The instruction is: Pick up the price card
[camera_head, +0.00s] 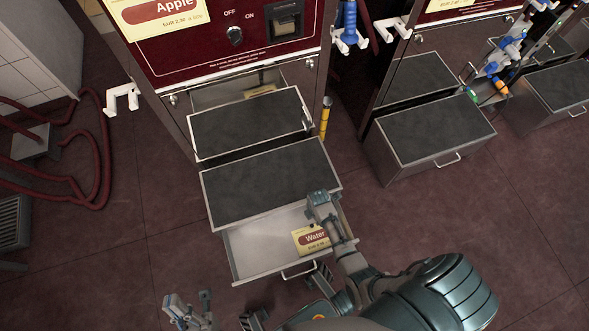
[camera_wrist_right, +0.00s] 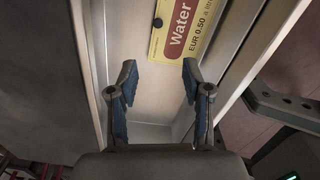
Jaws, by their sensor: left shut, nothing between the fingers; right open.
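The yellow price card (camera_head: 305,238) with a red "Water" label lies in the open lower drawer (camera_head: 250,250), near its right side. My right arm partly covers it in the head view. In the right wrist view the card (camera_wrist_right: 185,35) reads "EUR 0.50" and lies ahead of the fingers, slightly right. My right gripper (camera_wrist_right: 159,80) is open and empty, above the drawer, apart from the card; its fingertips are not clear in the head view. My left gripper (camera_head: 190,311) is shut and empty at the bottom left, outside the drawer.
Two dark-topped steps (camera_head: 250,122) stand behind the drawer, below the red dispenser panel (camera_head: 225,35) with an "Apple" card (camera_head: 165,12). Red hoses (camera_head: 100,150) lie at left.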

